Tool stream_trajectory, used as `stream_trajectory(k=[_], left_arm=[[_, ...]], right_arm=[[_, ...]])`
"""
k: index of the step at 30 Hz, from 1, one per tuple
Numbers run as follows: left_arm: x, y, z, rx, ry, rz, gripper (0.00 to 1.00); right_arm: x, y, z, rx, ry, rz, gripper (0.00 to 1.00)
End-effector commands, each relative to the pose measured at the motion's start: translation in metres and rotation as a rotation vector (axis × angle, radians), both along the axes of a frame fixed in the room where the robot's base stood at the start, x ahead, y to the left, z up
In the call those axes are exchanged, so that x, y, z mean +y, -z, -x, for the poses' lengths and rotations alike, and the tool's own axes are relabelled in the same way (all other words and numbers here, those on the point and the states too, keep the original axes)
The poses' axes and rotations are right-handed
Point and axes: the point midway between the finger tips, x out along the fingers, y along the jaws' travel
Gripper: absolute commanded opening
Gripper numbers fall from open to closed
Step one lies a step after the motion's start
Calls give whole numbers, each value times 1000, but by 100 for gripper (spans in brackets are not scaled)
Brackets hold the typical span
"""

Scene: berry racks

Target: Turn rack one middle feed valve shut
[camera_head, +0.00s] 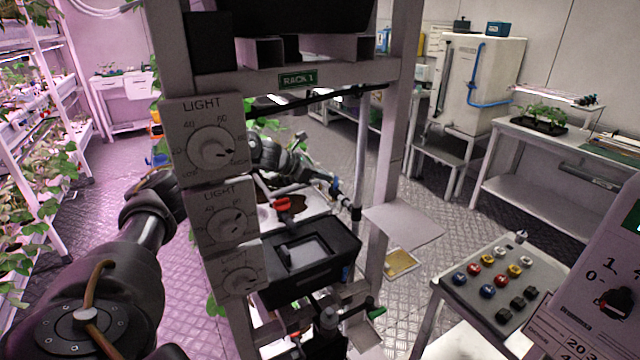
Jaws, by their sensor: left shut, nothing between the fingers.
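Rack one stands in front of me, marked by the RACK 1 plate (297,80). My left arm reaches in from the left, passes behind the rack's front post and comes out at the middle level. My left gripper (322,178) is shut and empty there, close to a blue-marked fitting (337,186) beside the vertical pipe (361,140). I cannot tell whether it touches the fitting. A red handle (283,204) shows above the black tray, and a green-tipped handle (376,312) lower down. Which handle is the middle feed valve is unclear. My right gripper is out of view.
Light dial boxes (205,135) on the front post hide part of my left arm. A black tray (310,265) sits below the gripper. A button panel (490,280) stands at the lower right. Plant shelves (40,150) line the left; open floor lies behind the rack.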

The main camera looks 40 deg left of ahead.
Motion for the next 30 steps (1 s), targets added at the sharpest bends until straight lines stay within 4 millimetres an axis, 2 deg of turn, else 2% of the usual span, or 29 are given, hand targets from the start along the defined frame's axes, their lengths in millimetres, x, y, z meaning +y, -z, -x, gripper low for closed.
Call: stream_trajectory(k=[13,30], left_arm=[[-2,0,-15,-1,3,0,0],[-1,0,-19,-1,1,1,0]], right_arm=[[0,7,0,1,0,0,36],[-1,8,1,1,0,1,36]])
